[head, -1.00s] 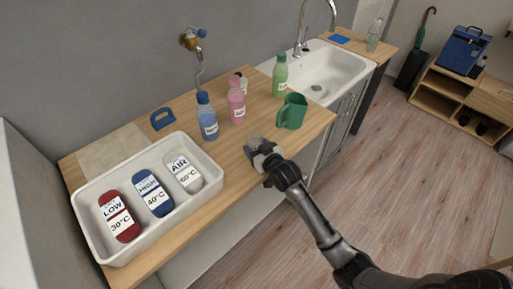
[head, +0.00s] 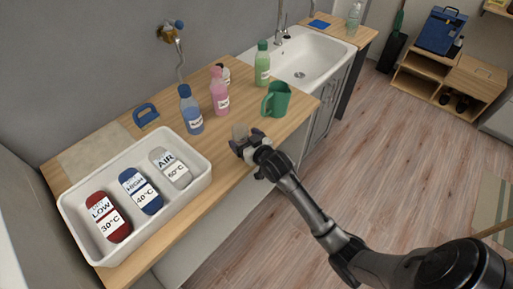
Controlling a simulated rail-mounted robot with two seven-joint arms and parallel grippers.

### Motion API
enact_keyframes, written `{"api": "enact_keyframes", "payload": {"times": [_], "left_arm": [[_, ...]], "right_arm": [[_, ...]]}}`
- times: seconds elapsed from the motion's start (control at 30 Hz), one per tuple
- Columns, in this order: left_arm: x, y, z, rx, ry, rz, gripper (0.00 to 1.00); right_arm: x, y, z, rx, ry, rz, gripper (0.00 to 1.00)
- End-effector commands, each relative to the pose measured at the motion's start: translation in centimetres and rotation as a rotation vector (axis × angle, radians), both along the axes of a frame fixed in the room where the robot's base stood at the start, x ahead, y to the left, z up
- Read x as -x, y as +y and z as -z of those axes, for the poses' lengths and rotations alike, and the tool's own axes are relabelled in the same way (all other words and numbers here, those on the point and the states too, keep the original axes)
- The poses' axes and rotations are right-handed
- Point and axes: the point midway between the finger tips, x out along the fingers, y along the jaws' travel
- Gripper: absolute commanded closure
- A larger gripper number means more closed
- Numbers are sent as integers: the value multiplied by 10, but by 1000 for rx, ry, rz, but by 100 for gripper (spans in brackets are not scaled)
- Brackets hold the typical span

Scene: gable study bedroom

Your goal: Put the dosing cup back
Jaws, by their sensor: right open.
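A small greyish, see-through cup (head: 240,131), which looks like the dosing cup, is upright at the front part of the wooden counter (head: 220,150), right of the blue bottle. My right gripper (head: 243,145) is open right at this cup, on its near side. The gripper hides the cup's lower part, and I cannot tell whether the fingers touch it. My left gripper is not in view.
A white tray (head: 205,181) with red, blue and grey labelled pieces stands at the left. A sink (head: 310,62) lies beyond.

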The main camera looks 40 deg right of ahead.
Motion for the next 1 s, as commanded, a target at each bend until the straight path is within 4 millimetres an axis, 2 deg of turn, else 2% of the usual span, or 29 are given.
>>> {"api": "enact_keyframes", "payload": {"times": [0.2, 0.4, 0.6, 0.8, 0.87, 0.93, 1.0], "left_arm": [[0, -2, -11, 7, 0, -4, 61], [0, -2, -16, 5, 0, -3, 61], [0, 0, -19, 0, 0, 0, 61], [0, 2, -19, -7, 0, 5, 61], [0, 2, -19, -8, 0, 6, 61], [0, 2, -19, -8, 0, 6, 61], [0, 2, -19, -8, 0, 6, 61]], "right_arm": [[42, 6, -10, 1, 2, -1, 15], [74, 10, -17, 0, 1, 0, 15], [93, 13, -20, -1, 1, 0, 15], [101, 14, -20, -1, 4, 0, 15], [105, 18, -16, 0, 24, -5, 15], [117, 28, -3, 3, 93, -19, 15], [138, 45, 17, 7, 207, -44, 15]]}}
